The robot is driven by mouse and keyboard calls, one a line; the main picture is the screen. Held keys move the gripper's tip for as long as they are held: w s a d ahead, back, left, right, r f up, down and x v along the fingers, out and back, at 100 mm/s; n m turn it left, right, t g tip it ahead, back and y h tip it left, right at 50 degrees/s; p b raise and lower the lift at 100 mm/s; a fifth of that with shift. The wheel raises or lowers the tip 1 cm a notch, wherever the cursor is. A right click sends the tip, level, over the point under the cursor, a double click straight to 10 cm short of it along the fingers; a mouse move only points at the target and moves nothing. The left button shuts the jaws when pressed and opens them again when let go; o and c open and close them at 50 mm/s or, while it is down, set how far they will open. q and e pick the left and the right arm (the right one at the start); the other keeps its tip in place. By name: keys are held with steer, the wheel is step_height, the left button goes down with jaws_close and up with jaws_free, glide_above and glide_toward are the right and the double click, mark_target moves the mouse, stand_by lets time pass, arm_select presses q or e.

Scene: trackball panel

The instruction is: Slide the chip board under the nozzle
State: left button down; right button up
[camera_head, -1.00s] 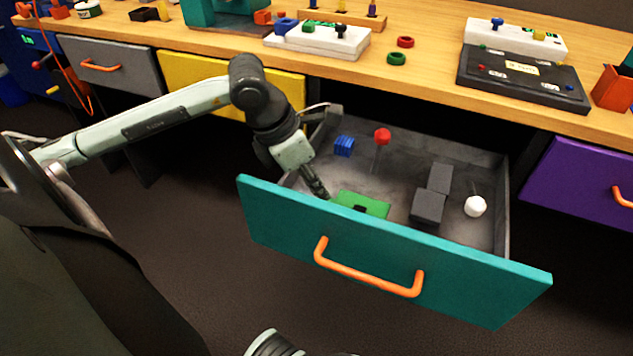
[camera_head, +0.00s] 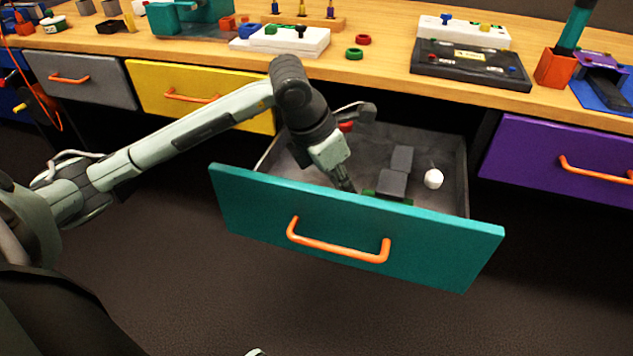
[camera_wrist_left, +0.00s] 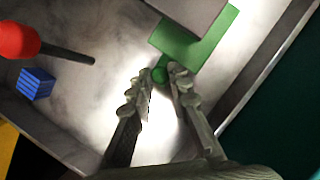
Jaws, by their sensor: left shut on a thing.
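The green chip board (camera_head: 368,191) lies in the open teal drawer (camera_head: 350,222), mostly hidden in the head view by my arm and a grey block. My left gripper (camera_head: 350,189) reaches down into the drawer. Its fingertips (camera_wrist_left: 157,84) are closed in around the knob. A grey block (camera_wrist_left: 190,10) overlaps the board's far part. I cannot tell which thing is the nozzle.
A second grey block (camera_head: 401,159) and a white-headed piece (camera_head: 433,179) lie in the drawer. A red-headed rod (camera_wrist_left: 20,42) and a blue ribbed block (camera_wrist_left: 36,83) are left of my fingers. The drawer walls surround the gripper. The wooden bench (camera_head: 385,65) is above.

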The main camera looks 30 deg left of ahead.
arm_select(q)
steer(key=shift+d, duration=0.35)
steer(key=c, duration=1.4)
jaws_free()
steer(key=shift+d, duration=0.1)
steer(key=shift+a+r, duration=0.2)
steer(key=shift+r, duration=0.1)
steer(key=v, duration=1.1)
steer(key=shift+s+r, duration=0.1)
steer(key=shift+r, duration=0.1)
